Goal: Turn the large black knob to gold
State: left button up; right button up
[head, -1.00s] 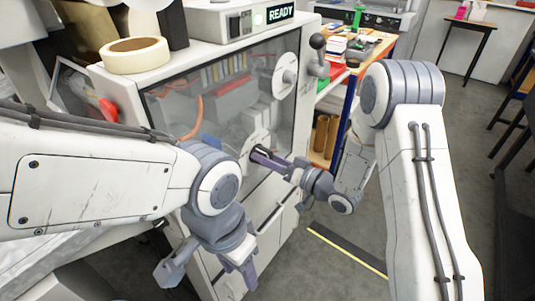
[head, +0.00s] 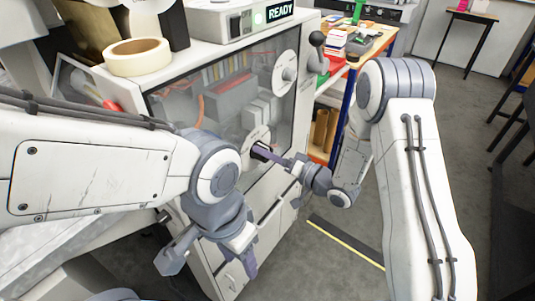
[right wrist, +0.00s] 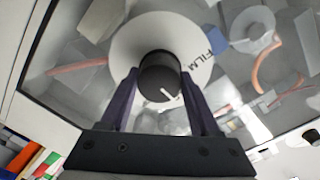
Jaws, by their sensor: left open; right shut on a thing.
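The large black knob (right wrist: 160,75) sits on a round white dial plate (right wrist: 126,42) on the machine's clear front panel. Its white pointer line points down and slightly right in the right wrist view. The word FILM is readable on the plate to the right; no gold label is visible. My right gripper (right wrist: 157,88) is shut on the knob, one finger on each side. In the head view the knob (head: 260,149) is partly hidden by the right gripper (head: 268,153). My left gripper (head: 210,257) is open and empty, low in front of the machine.
The machine (head: 115,90) carries a tape roll (head: 137,57) and a READY sign (head: 280,12). A shelf unit (head: 355,60) stands behind to the right.

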jog(key=shift+w+d, duration=0.1)
jog(key=o, duration=1.4)
jog(key=shift+c, duration=0.2)
jog(key=b+v, duration=0.1)
jog(key=v, duration=0.9)
jog(key=shift+d+b, duration=0.2)
jog(key=shift+b, duration=0.2)
